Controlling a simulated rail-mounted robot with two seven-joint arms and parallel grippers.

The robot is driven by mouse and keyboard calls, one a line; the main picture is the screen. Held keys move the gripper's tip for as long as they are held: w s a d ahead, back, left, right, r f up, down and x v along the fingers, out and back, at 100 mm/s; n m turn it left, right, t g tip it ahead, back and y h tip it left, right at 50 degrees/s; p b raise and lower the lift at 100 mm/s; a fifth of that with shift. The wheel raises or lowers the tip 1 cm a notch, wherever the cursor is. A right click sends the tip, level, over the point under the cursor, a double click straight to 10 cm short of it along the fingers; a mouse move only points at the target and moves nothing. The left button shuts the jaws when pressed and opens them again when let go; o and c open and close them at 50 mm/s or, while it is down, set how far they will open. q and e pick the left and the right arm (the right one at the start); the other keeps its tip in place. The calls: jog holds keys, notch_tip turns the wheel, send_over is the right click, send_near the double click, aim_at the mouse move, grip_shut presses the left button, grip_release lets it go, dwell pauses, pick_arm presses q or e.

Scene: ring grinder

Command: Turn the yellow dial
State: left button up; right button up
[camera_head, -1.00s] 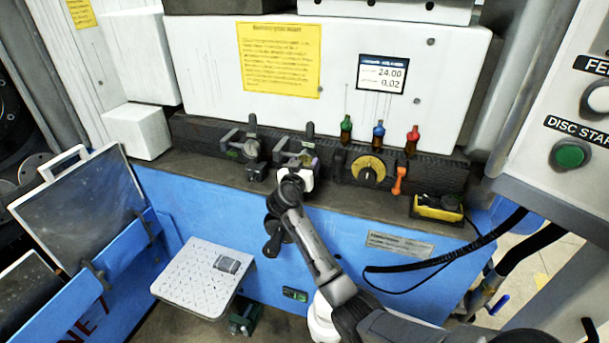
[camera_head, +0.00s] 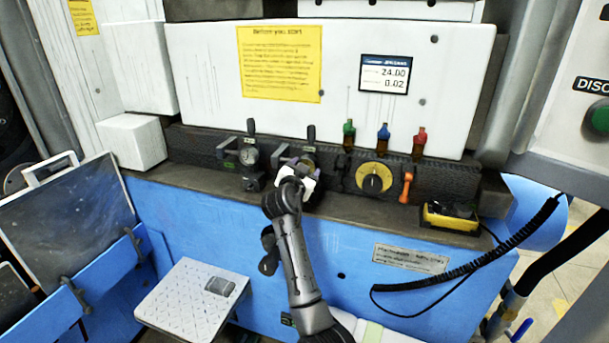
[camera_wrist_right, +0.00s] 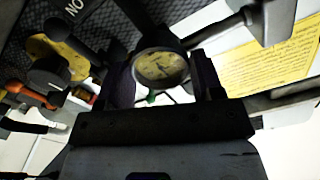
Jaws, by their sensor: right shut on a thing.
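The yellow dial (camera_head: 381,170) is a round yellow plate with a black knob, on the dark strip right of my right gripper. It also shows at the left of the right wrist view (camera_wrist_right: 42,47), apart from the fingers. My right gripper (camera_head: 297,180) is at a round gauge (camera_wrist_right: 161,69) with a pale yellowish face. In the wrist view one dark finger stands on each side of this gauge, and the gripper is shut on it. In the head view the gripper mostly hides the gauge. My left gripper is not in view.
A second gauge (camera_head: 249,157) sits left of my gripper. An orange lever (camera_head: 406,187) is close on the dial's right. A yellow box (camera_head: 451,217) stands on the ledge further right.

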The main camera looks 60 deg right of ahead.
dwell(0.3)
jog(key=o, duration=0.9)
jog(key=shift+o, duration=0.2)
jog(key=p+v, duration=0.2)
jog(key=v, duration=1.2)
jog(key=shift+d, duration=0.1)
